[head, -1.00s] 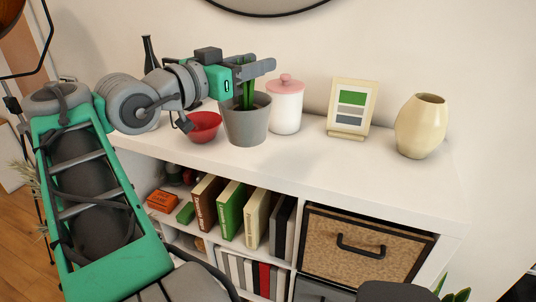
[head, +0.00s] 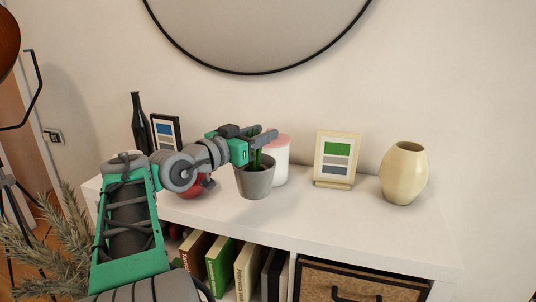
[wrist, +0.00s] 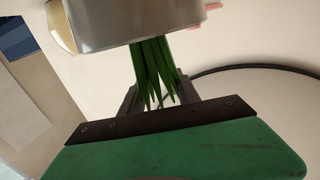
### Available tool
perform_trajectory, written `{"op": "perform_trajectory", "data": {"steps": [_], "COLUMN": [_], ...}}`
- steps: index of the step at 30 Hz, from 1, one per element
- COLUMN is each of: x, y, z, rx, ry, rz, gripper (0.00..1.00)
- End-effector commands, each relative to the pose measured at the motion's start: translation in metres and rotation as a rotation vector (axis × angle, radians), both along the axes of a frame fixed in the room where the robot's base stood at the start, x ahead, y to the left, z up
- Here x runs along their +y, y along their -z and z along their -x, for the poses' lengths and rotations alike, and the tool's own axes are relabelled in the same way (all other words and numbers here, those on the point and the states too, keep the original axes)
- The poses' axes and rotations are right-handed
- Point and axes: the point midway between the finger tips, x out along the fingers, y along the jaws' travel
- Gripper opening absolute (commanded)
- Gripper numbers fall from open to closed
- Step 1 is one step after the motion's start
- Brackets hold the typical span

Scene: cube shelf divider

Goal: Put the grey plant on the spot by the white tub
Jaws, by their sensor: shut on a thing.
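The grey plant, a grey pot with green leaves, shows in the head view (head: 256,181) above or on the white shelf top. Its pot fills the top of the wrist view (wrist: 130,22), with leaves between the fingers. My gripper (head: 268,135) is shut on the plant's leaves, above the pot. The white tub (head: 282,165) with a pink lid stands just behind and right of the pot, which partly hides it. I cannot tell whether the pot touches the shelf top or the tub. No marked spot is visible.
A red bowl (head: 190,190) lies left of the pot, partly behind my arm. A picture frame (head: 337,160) and a cream vase (head: 404,174) stand to the right. A dark bottle (head: 139,125) and a dark frame (head: 166,132) stand at left. The front right shelf top is clear.

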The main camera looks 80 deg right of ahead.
Motion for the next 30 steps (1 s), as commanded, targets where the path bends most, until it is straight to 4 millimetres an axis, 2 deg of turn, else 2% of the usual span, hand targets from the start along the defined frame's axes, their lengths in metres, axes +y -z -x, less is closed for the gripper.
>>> {"op": "perform_trajectory", "data": {"steps": [3, 6, 11, 15, 18, 30], "x": [-0.015, -0.022, -0.029, -0.032, -0.032, -0.032], "y": [0.019, 0.026, 0.035, 0.059, 0.068, 0.072], "z": [-0.001, -0.002, -0.002, -0.001, 0.0, 0.001], "rx": [0.001, -0.001, 0.0, 0.0, -0.001, -0.002], "ry": [-0.001, -0.002, -0.003, -0.002, 0.0, 0.002], "rz": [0.002, 0.005, 0.004, 0.004, 0.004, 0.005], "gripper": [0.0, 0.0, 0.0, 0.0, 0.0, 0.0]}}
